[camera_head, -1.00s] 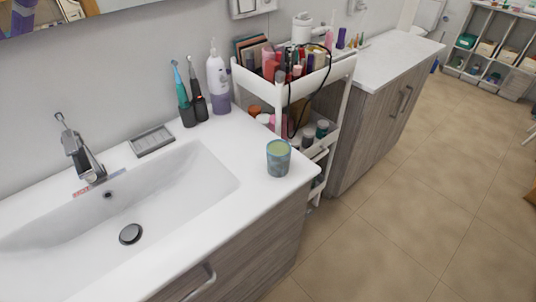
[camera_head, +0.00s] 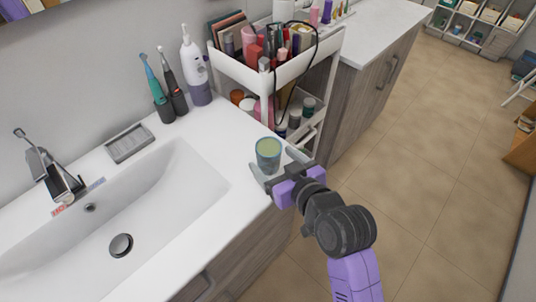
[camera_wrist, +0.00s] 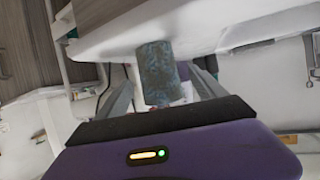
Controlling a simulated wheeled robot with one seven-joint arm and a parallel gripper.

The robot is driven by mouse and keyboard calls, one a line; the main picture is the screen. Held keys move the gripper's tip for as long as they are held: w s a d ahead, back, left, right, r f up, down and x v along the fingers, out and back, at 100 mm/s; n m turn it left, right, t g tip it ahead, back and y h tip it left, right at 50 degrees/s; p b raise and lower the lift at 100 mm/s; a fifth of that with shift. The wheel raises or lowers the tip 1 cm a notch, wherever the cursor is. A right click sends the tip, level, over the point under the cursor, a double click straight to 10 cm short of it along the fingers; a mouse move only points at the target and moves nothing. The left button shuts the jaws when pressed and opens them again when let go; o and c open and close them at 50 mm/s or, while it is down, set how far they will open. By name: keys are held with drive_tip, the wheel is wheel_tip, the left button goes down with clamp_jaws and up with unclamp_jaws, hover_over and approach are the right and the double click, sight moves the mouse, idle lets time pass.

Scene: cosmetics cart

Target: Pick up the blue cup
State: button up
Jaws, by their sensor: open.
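The blue cup (camera_head: 268,154) is a patterned blue-green tumbler standing upright near the right front corner of the white sink counter. My gripper (camera_head: 277,166) reaches in from the right front, with its fingers low at the cup. In the wrist view the cup (camera_wrist: 157,72) appears between the two spread fingers of my gripper (camera_wrist: 160,92). The gripper is open and the cup is not clamped. The head view does not show clearly whether a finger touches the cup.
A white cart (camera_head: 283,75) crowded with cosmetics stands just behind the cup. The sink basin (camera_head: 160,205) lies left. Open floor (camera_head: 430,170) lies right.

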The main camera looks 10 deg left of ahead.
sight(264, 149)
drive_tip(key=shift+p+x, duration=0.55)
drive_tip(key=shift+x, duration=2.55)
drive_tip(key=shift+w+r, duration=0.1)
drive_tip(key=shift+r, duration=0.1)
drive_tip(key=c, duration=1.7)
drive_tip(key=shift+r, duration=0.1)
wheel_tip(264, 149, up, 19)
drive_tip(key=shift+r, duration=0.2)
drive_tip(key=shift+r, duration=0.2)
